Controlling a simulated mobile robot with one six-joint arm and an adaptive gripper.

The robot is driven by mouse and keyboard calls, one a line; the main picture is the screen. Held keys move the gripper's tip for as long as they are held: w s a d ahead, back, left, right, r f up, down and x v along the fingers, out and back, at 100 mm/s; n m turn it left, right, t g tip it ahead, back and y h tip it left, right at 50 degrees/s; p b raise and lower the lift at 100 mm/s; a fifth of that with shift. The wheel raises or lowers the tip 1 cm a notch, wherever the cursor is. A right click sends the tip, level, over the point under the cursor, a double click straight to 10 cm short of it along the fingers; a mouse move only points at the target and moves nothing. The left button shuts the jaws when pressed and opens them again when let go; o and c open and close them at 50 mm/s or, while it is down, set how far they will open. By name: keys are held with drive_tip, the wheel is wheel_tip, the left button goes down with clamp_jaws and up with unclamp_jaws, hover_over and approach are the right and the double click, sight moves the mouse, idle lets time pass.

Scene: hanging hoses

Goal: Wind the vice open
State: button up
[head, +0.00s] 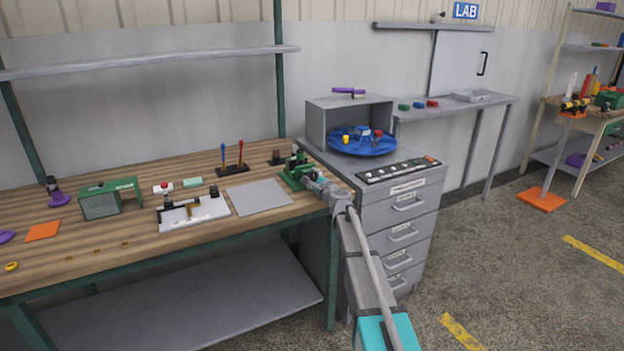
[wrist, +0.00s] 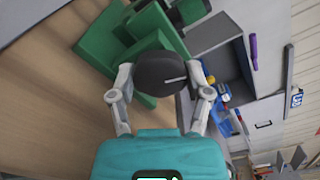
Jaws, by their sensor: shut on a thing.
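The green vice (head: 296,172) stands at the right end of the wooden workbench. In the wrist view its green body (wrist: 125,40) fills the upper middle. A dark round part with a pale line on its face, apparently the vice's hand wheel (wrist: 162,72), sits between my fingers. My gripper (wrist: 160,88) has one finger on each side of this wheel and is shut on it. In the head view my gripper (head: 322,188) reaches the vice's front right side and hides the wheel. How far the jaws are apart cannot be made out.
A grey mat (head: 258,197) lies left of the vice on the workbench (head: 130,240). A grey drawer cabinet (head: 395,215) stands close on the right, with an open box (head: 318,122) and a blue turntable (head: 362,146) on top.

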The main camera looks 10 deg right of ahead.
drive_tip(key=shift+n, duration=0.8)
drive_tip(key=o, duration=1.2)
drive_tip(key=shift+c, duration=0.2)
drive_tip(key=shift+s, duration=0.1)
drive_tip(key=v, duration=1.1)
drive_tip(key=shift+s, duration=0.35)
